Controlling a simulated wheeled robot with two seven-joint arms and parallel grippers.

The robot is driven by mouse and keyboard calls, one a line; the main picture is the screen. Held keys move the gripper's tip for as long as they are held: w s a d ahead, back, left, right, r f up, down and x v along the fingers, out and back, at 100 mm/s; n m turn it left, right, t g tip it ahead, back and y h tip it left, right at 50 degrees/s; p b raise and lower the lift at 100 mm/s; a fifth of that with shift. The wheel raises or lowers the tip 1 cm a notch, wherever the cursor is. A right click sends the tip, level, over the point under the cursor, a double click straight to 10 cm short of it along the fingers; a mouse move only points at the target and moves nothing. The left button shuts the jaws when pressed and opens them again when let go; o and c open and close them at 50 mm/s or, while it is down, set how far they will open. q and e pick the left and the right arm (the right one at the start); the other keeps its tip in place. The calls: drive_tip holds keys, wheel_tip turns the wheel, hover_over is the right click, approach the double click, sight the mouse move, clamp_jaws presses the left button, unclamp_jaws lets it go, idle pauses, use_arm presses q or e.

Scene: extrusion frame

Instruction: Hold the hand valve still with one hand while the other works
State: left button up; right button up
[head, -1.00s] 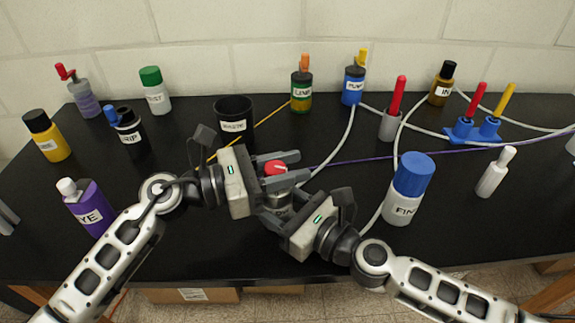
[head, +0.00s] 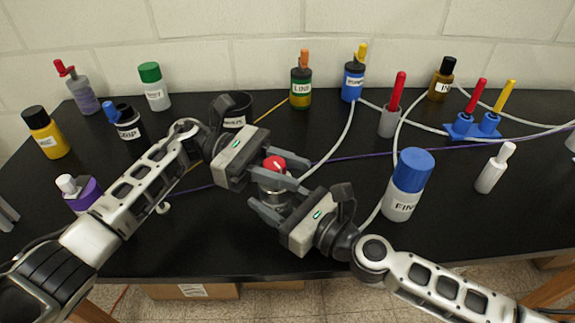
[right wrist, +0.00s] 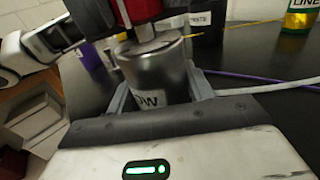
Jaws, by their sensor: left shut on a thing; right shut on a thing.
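The hand valve has a red knob (head: 274,163) with a white mark, on top of a grey metal body (right wrist: 157,72). The body stands upright on the black table, its label partly hidden; "OW" shows in the right wrist view. My left gripper (head: 302,171) reaches in from the left and is shut on the red knob, one finger on each side. My right gripper (head: 261,193) comes from the lower right and is shut on the metal body below the knob. In the right wrist view its fingers (right wrist: 160,85) flank the body.
A black waste cup (head: 236,104) stands just behind my left gripper. A white bottle with a blue cap (head: 410,172) stands right of my right gripper. A purple bottle (head: 88,193) is partly behind my left arm. White tubes (head: 335,146) and a purple line cross the table behind the valve.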

use_arm(q)
drive_tip(key=shift+s+a+f+m+g+y, duration=0.1)
drive_tip(key=shift+s+m+g+y, duration=0.05)
drive_tip(key=shift+m+g+y, duration=0.85)
drive_tip(key=shift+s+a+m+g+y, duration=0.1)
drive_tip(key=shift+m+g+y, duration=0.6)
drive_tip(key=shift+g, duration=0.6)
drive_tip(key=o, duration=1)
wheel_tip(320, 180, up, 10)
drive_tip(key=shift+r, duration=0.1)
